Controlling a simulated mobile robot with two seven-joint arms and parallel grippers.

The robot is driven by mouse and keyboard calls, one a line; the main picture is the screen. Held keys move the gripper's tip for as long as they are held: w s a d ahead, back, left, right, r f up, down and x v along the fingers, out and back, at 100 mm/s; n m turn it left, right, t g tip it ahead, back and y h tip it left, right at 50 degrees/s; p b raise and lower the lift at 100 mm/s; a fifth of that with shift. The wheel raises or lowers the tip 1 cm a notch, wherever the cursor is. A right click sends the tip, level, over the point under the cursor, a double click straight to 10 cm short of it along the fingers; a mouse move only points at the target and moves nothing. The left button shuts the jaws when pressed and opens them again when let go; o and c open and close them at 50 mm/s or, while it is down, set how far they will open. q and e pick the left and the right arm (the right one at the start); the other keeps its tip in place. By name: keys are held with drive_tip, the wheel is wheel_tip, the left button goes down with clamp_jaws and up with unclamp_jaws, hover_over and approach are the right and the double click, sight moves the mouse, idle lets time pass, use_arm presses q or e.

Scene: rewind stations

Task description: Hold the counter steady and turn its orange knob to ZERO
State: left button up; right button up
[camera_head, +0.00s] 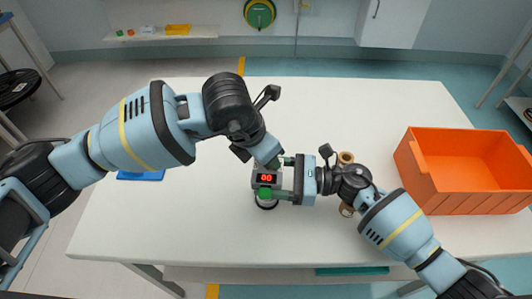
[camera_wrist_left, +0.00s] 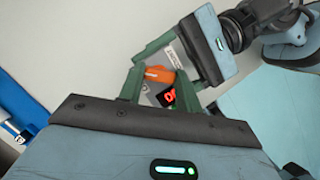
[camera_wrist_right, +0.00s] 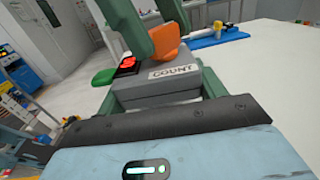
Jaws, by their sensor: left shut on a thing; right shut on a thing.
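The counter (camera_head: 260,184) is a small grey box near the middle of the white table, with a lit red display reading 00 in the head view and a green part (camera_head: 265,193) on its near side. A COUNT label (camera_wrist_right: 173,71) shows on it in the right wrist view. My right gripper (camera_wrist_right: 160,88) is shut on the counter's body from the right. The orange knob (camera_wrist_left: 157,74) is on top of the counter. My left gripper (camera_wrist_left: 158,84) is shut on the knob from above; its fingers partly hide the knob. The knob's marks cannot be read.
A large orange bin (camera_head: 470,190) stands at the table's right. A blue item (camera_head: 140,176) lies at the left, partly behind my left arm. A brown cylindrical object (camera_head: 346,158) is partly hidden by my right arm. The back of the table is clear.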

use_arm(q)
drive_tip(key=o, duration=1)
drive_tip(key=v, duration=1.2)
use_arm(e)
drive_tip(key=o, duration=1.1)
drive_tip(key=shift+o, duration=0.2)
drive_tip(key=shift+d, duration=0.1)
drive_tip(key=d, duration=0.8)
drive_tip(key=s+d, duration=0.1)
drive_tip(key=d, duration=0.2)
drive_tip(key=shift+s+d, duration=0.1)
drive_tip(key=shift+d, duration=0.3)
